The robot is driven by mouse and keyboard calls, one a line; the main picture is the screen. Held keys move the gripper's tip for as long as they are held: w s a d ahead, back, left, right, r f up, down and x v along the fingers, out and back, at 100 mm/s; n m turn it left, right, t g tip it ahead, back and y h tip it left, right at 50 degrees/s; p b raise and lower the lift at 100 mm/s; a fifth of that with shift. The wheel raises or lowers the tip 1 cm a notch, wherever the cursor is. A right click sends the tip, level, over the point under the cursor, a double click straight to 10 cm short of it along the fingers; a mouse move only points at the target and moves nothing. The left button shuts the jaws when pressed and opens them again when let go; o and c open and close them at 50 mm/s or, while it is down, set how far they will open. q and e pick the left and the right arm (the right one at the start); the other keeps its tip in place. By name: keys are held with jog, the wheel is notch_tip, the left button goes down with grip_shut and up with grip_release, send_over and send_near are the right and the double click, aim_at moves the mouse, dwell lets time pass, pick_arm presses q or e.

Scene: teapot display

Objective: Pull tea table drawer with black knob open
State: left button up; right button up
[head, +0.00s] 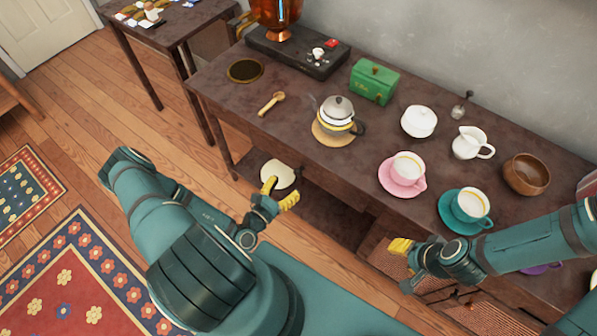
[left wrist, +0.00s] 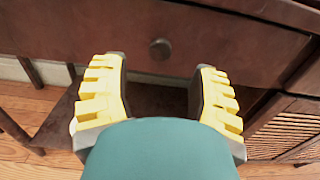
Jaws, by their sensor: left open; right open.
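The tea table (head: 300,150) is a long dark brown table along the wall. In the left wrist view its brown drawer front (left wrist: 235,42) fills the upper part, with a small round black knob (left wrist: 161,48) in the middle. The drawer looks shut. My left gripper (head: 280,192) is open at the table's front side, and its yellow fingers also show in the left wrist view (left wrist: 161,66). The knob appears between and just beyond the fingertips, not gripped. In the head view the knob cannot be made out. My right gripper (head: 404,262) is open by the table's right part.
On the table stand a kettle (head: 338,112), a green box (head: 374,82), a pink cup and saucer (head: 403,174), a teal saucer (head: 450,217), a white creamer (head: 472,143) and a wooden bowl (head: 526,174). A white round item (head: 278,172) is below the front edge. A slatted panel (left wrist: 280,130) is at right.

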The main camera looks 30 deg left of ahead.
aim_at(296, 174)
pick_arm(q)
jog(key=w, duration=0.4)
jog(key=w+b, duration=0.1)
jog(key=w, duration=0.2)
jog(key=shift+d, duration=0.3)
grip_shut()
